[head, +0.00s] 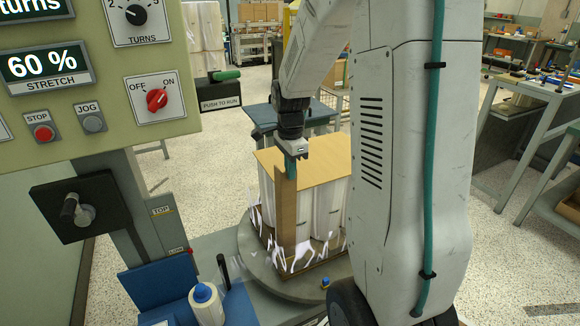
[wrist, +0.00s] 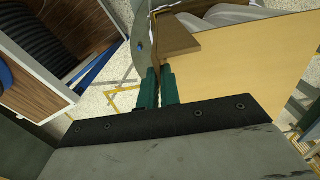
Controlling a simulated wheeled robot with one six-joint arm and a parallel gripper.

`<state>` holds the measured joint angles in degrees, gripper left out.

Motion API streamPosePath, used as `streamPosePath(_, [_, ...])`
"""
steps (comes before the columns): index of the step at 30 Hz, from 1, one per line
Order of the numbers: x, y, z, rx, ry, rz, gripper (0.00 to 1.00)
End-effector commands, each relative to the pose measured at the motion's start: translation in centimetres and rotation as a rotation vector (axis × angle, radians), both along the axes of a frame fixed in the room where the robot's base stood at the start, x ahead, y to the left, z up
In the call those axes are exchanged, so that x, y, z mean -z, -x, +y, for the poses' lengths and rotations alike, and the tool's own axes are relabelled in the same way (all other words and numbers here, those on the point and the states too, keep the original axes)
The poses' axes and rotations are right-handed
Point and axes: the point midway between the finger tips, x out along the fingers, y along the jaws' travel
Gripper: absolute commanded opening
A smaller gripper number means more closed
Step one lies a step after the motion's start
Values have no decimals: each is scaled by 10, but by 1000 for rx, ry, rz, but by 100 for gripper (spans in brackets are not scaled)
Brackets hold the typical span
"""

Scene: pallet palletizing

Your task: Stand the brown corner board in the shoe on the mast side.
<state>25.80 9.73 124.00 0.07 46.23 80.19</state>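The brown corner board (head: 286,208) stands upright against the near left corner of the wrapped load (head: 325,210). My gripper (head: 291,168) is at the board's upper end, with its teal fingers on it. In the wrist view, the board (wrist: 176,38) runs away from between the two teal fingers (wrist: 158,88), which are closed on it. The load has a tan top sheet (head: 310,160). I cannot make out the shoe, and the board's foot is lost among the white film edges, so I cannot tell whether it is seated.
The load stands on a round grey turntable (head: 252,250). The wrapping machine's control panel (head: 100,75) and its mast (head: 160,215) are on the left. Workbenches (head: 530,95) line the right, with clear floor between.

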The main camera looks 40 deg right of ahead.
Motion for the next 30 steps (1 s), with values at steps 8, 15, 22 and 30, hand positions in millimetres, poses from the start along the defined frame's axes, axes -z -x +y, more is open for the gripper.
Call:
streamPosePath(8, [9,0,0,0,0,1,0])
streamPosePath(15, [10,0,0,0,0,0,30])
streamPosePath(22, [10,0,0,0,0,1,30])
streamPosePath(30, [10,0,0,0,0,1,30])
